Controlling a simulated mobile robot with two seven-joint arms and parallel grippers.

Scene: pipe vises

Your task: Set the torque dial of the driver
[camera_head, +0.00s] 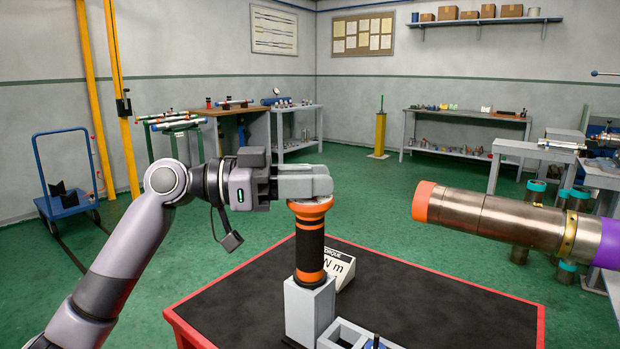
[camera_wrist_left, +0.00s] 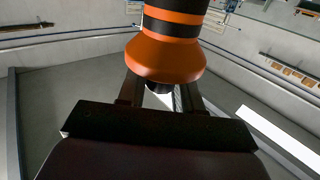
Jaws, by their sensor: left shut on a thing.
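The driver (camera_head: 310,245) stands upright in a grey block holder (camera_head: 308,312). It has a black body with orange bands and a flared orange top. My left gripper (camera_head: 312,182) is level at the top of the driver, with its fingers just above the flared part. In the left wrist view, the driver's orange flare (camera_wrist_left: 165,60) and a dark end piece show between the fingers of the left gripper (camera_wrist_left: 160,92). The left gripper is shut on this end of the driver. Dial markings cannot be made out. My right gripper is not in view.
The driver's table has a black top (camera_head: 430,308) with a red edge. A white sign (camera_head: 340,266) with torque lettering stands behind the driver. A large metal pipe (camera_head: 490,214) with orange and purple parts juts in from the right. The black top is clear at right.

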